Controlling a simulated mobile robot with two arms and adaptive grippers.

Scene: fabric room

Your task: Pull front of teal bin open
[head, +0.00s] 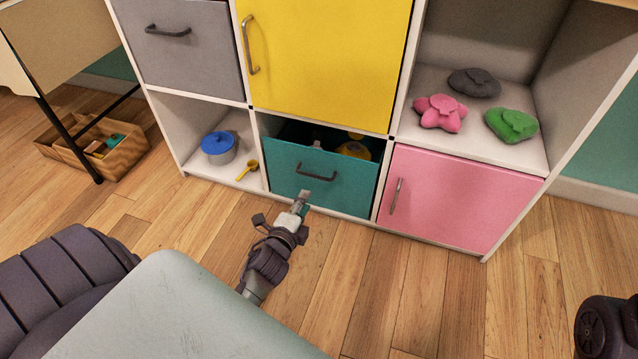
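The teal bin (345,195) sits in the bottom middle compartment of the white shelf unit. Its front has a dark curved handle (317,177). A dark gap shows above the front, with a yellow item (354,150) and a small pale item inside. My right gripper is not in view.
A yellow door (325,65) is above the bin, and a pink door (460,198) with a handle is to its right. A wooden crate (120,155) is far left. Wooden floor before the unit is clear.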

